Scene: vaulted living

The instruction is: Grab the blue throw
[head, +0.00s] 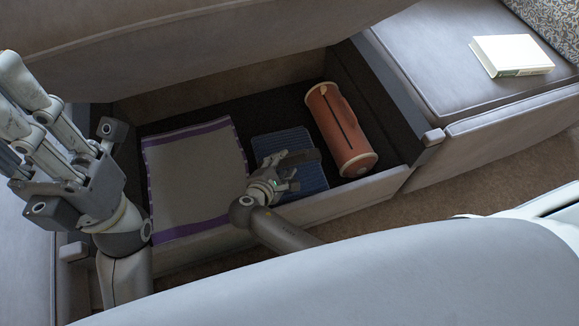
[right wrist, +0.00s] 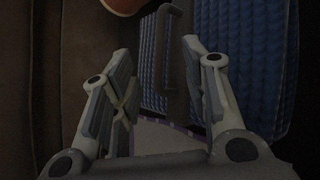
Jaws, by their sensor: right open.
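The blue ribbed throw (head: 309,181) lies folded in the open storage compartment, between a grey throw and an orange roll. My right gripper (head: 282,168) is over its near left part, jaws open, hiding some of it. In the right wrist view the open fingers (right wrist: 158,58) point toward the blue throw (right wrist: 231,50), which shows between and right of them. Nothing is held between them; I cannot tell whether they touch the cloth. My left gripper (head: 38,95) is raised at the left, its jaw opening unclear.
The compartment's front wall (head: 345,203) runs below my right arm. The grey purple-edged throw (head: 196,178) lies left, the orange roll (head: 340,128) right. A dark bar (right wrist: 174,60) shows between my right fingers. A white book (head: 511,54) lies on the seat at right.

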